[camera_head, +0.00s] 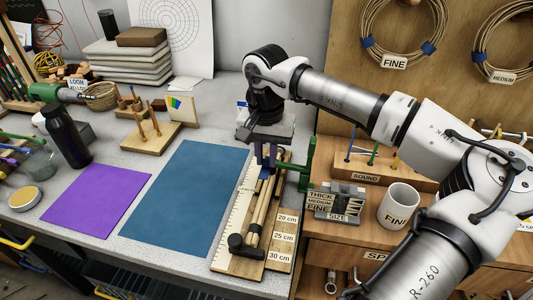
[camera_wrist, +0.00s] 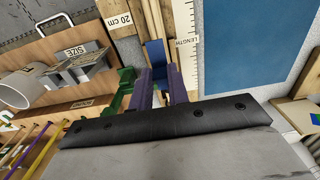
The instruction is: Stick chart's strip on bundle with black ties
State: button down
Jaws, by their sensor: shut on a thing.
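My gripper (camera_head: 266,163) has two purple fingers pointing down over the upper end of the length board (camera_head: 228,222). It is shut on a blue piece (camera_wrist: 155,52), which shows between the fingers in the wrist view. Pale canes or sticks (camera_head: 268,198) lie along the board beside the piece. Cane coils (camera_head: 402,62) with blue ties hang at right.
A green bracket (camera_head: 308,163) stands close right of my gripper. Beyond it are a SIZE block (camera_head: 340,203) and a FINE mug (camera_head: 399,205). The blue mat (camera_head: 185,200) and purple mat (camera_head: 97,199) are clear. A dark bottle (camera_head: 66,138) stands at left.

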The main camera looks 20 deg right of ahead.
aim_at(266, 168)
jog(key=shift+f+b, duration=2.25)
jog(key=shift+f, duration=0.7)
jog(key=shift+f+b, duration=0.5)
jog(key=shift+f, duration=0.15)
jog(key=c, duration=1.4)
grip_release()
jog(key=shift+o, duration=0.6)
jog(key=shift+r, duration=0.1)
jog(key=shift+r+p, duration=2.2)
jog(key=shift+r, duration=1.25)
